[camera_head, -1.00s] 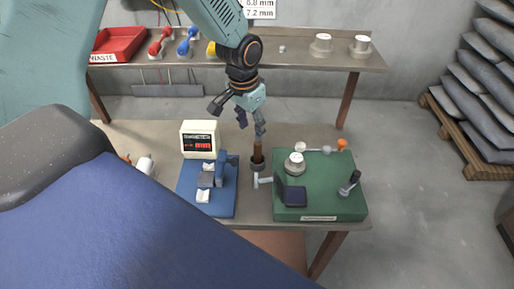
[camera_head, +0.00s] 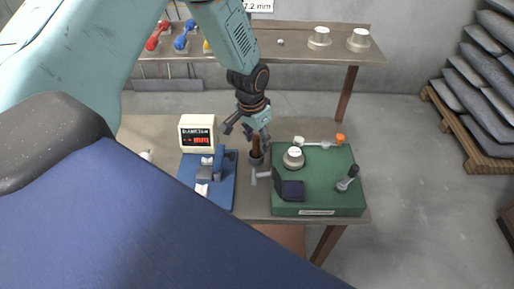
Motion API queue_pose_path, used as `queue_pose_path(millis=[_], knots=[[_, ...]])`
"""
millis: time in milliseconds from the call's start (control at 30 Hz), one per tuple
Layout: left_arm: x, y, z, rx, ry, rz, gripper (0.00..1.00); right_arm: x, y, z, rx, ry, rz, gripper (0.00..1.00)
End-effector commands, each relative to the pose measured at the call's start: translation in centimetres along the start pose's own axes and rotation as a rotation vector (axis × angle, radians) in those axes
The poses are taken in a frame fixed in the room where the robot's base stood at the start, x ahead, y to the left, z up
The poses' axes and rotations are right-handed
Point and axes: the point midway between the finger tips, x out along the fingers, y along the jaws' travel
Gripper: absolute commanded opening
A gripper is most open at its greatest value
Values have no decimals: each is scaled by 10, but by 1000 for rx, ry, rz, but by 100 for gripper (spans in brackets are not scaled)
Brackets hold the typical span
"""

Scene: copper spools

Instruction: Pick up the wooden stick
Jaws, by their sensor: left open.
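The wooden stick (camera_head: 256,145) is brown and stands upright in a small dark cup (camera_head: 256,159) on the table, between the blue device and the green box. My left gripper (camera_head: 254,137) comes down from above and is open. Its fingers are at the height of the stick's upper part, and one finger is seen just right of the stick. I cannot tell whether the fingers touch it. My right gripper is not in view.
A blue measuring device (camera_head: 222,180) with a white display (camera_head: 198,134) stands left of the cup. A green box (camera_head: 330,185) with knobs and a lever stands close on the right. Behind is a shelf (camera_head: 300,47) with pale spools. Stacked grey sacks (camera_head: 490,80) lie at the far right.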

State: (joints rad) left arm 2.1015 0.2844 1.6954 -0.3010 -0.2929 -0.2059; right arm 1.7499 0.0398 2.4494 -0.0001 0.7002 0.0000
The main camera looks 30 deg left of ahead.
Motion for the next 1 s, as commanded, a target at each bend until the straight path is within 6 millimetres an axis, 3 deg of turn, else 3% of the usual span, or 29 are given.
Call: queue_pose_path(millis=[133, 700, 1000], knots=[[0, -1, -1, -1, 0, 0, 48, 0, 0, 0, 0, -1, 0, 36], [-1, -1, -1, 0, 0, 0, 0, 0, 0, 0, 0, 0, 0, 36], [-1, -1, 0, 0, -1, 0, 0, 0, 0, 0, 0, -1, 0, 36]])
